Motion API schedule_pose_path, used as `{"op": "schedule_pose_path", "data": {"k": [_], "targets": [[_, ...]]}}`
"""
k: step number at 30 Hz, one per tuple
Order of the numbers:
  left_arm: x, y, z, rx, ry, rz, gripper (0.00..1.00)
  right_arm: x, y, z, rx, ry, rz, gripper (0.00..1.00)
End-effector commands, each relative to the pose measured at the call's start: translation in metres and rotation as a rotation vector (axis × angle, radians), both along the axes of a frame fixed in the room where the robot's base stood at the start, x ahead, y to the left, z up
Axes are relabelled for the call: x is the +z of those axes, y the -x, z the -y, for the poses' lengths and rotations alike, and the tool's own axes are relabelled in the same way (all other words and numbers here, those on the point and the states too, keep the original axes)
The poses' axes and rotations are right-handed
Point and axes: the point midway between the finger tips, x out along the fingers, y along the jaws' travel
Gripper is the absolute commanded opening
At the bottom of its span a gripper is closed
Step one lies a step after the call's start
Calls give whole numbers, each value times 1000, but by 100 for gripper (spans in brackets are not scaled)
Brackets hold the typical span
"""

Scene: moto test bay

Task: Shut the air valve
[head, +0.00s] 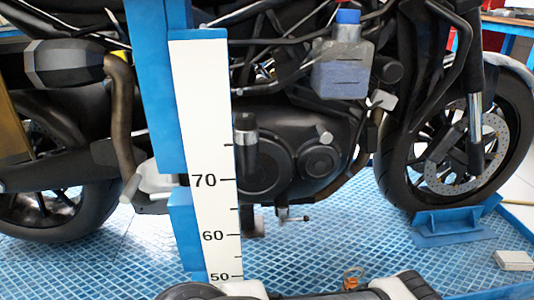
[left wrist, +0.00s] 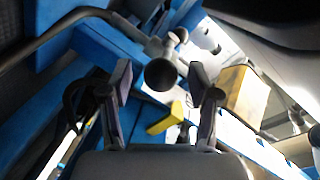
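In the left wrist view my left gripper (left wrist: 160,86) is open, with its two dark fingers spread apart. A yellow lever-like piece (left wrist: 166,118) shows between the fingers, lying at a slant. It may be the handle of the air valve, but I cannot tell for sure. A dark round knob (left wrist: 160,74) on a grey fitting (left wrist: 165,45) with a dark pipe shows between and beyond the fingertips. I cannot tell whether the gripper touches any of these. Neither gripper is recognisable in the head view. My right gripper does not show.
A motorcycle (head: 290,165) stands on a blue grid platform (head: 340,238), its front wheel at a blue chock (head: 440,225). A white scale (head: 205,130) on a blue post (head: 155,90) stands before it. A blue-capped bottle (head: 343,72) hangs there. A yellow box (left wrist: 242,92) shows in the wrist view.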

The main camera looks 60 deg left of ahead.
Motion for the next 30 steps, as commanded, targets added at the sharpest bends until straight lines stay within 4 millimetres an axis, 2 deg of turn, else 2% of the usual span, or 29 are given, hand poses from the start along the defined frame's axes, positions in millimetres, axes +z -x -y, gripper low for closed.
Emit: {"op": "schedule_pose_path", "data": {"k": [4,7,15,19,22,28,29,30], "targets": [[2,0,0,-1,0,0,61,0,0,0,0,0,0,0],[11,-1,0,-1,-1,1,61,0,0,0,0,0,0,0],[71,-1,0,-1,-2,0,61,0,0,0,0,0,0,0],[93,0,0,-1,-1,0,61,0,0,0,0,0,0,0],[100,0,0,0,-2,-1,61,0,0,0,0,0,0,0],[101,0,0,0,-2,-1,61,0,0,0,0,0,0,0],[101,0,0,0,-2,-1,58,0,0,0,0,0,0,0],[102,0,0,-1,-1,0,43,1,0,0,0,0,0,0]]}}
